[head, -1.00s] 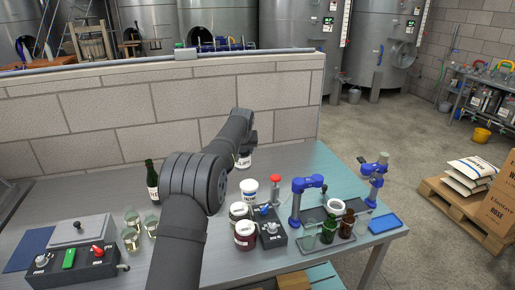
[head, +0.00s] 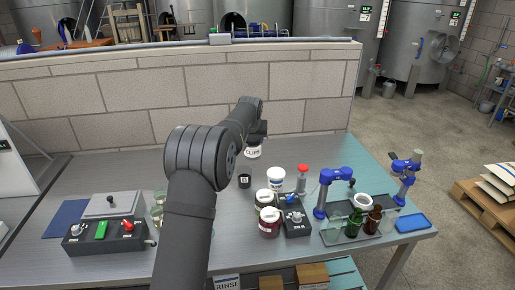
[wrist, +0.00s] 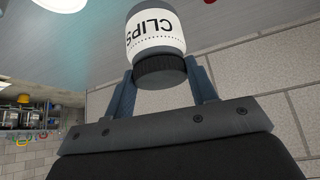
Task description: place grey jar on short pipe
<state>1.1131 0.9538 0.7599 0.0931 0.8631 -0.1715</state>
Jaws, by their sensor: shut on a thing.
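The grey jar (head: 253,153) has a white CLIPS label and hangs below my gripper (head: 259,133) at the back of the bench. In the wrist view the jar (wrist: 155,32) has its dark ribbed lid between the two fingers of my gripper (wrist: 162,85), which is shut on it. Its far end is cut off by the picture edge. A short white open-topped ring (head: 363,201), which looks like the short pipe, stands at the tray on the right, behind bottles. I cannot tell whether the jar touches the bench.
A blue clamp arm (head: 335,185) rises beside the tray (head: 340,236). The block wall (head: 180,100) bounds the back.

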